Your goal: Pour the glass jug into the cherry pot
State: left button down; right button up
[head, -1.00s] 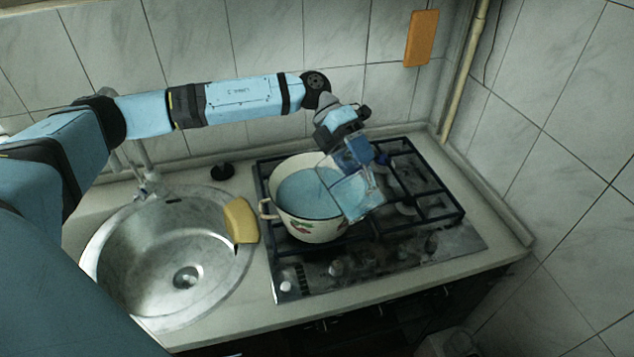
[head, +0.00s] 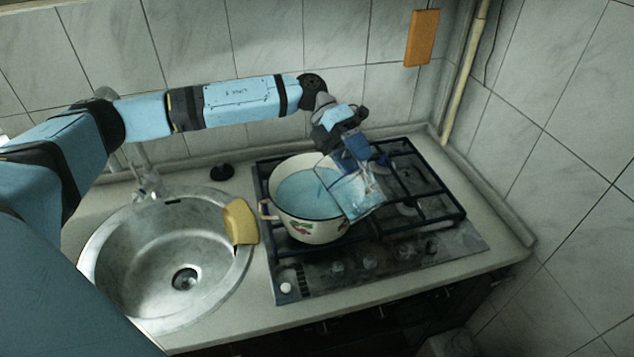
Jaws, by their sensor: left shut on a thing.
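The cherry pot (head: 310,230) is cream enamel with a dark rim and a cherry print. It stands on the left part of the stove grate and holds light blue liquid. The clear glass jug (head: 364,196) is tilted over the pot's right side, its lower-left part overlapping the rim in the picture. Some blue shows in the jug; how much is liquid I cannot tell. My left gripper (head: 357,150) is shut on the jug at its upper side. The fingertips are partly hidden by the jug and glare. My right gripper is not in view.
The black stove grate (head: 432,184) extends right of the pot. A round metal sink (head: 150,262) lies to the left, with a yellow sponge (head: 240,222) on its right edge. A black stopper (head: 222,171) lies behind. Tiled walls close the back and right.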

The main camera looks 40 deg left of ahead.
pick_arm(q)
jog(key=shift+w+a+r, duration=0.1)
jog(key=shift+a, duration=0.05)
jog(key=shift+r+h, duration=0.1)
jog(key=shift+h, duration=0.2)
jog(key=shift+a, duration=0.15)
dwell(0.3)
jog(key=shift+r, duration=0.1)
jog(key=shift+a+b, duration=0.15)
jog(key=shift+b, duration=0.15)
jog(key=shift+r+h, duration=0.15)
jog(key=shift+h, duration=0.15)
jog(key=shift+w+a, duration=0.1)
jog(key=shift+a, duration=0.05)
